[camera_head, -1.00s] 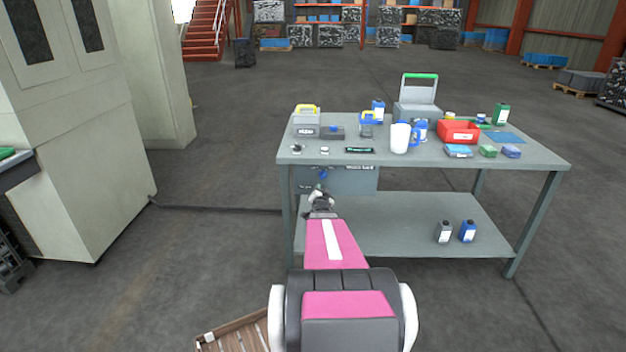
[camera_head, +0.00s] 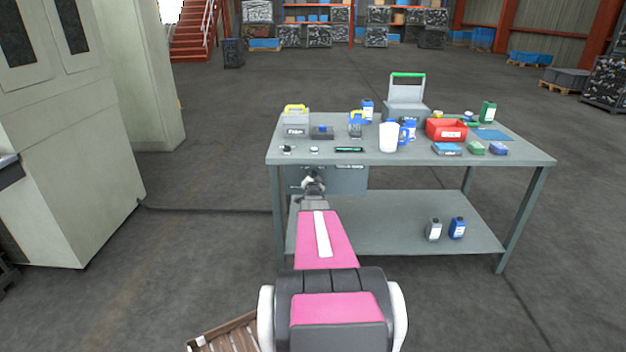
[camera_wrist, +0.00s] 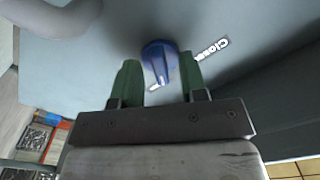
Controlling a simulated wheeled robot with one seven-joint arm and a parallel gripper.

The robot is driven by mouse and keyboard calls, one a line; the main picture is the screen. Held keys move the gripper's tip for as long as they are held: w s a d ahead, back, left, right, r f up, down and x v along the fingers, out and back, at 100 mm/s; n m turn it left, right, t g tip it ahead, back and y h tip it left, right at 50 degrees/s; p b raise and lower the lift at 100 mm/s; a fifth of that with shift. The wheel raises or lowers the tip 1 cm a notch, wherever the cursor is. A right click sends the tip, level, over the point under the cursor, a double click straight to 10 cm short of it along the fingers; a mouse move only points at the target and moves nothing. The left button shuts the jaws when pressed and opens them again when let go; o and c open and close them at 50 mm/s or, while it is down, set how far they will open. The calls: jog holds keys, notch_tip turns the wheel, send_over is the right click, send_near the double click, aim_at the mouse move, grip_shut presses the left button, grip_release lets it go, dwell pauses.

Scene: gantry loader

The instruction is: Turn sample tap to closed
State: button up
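The sample tap is a blue knob (camera_wrist: 159,62) on a grey-blue panel, seen in the wrist view. A "Closed" label (camera_wrist: 211,50) stands to its right, and a white mark lies at the knob's lower edge. My gripper (camera_wrist: 158,72) is open, with its two green fingers on either side of the knob; I cannot tell whether they touch it. In the head view my gripper (camera_head: 313,182) is in front of the panel (camera_head: 345,180) under the workbench top, and it hides the knob.
A large pale cabinet (camera_head: 70,190) stands at the left.

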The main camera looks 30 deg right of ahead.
grip_shut()
jog(key=shift+n, duration=0.4)
jog(key=n, duration=1.3)
dwell(0.3)
jog(key=shift+n, duration=0.3)
grip_release()
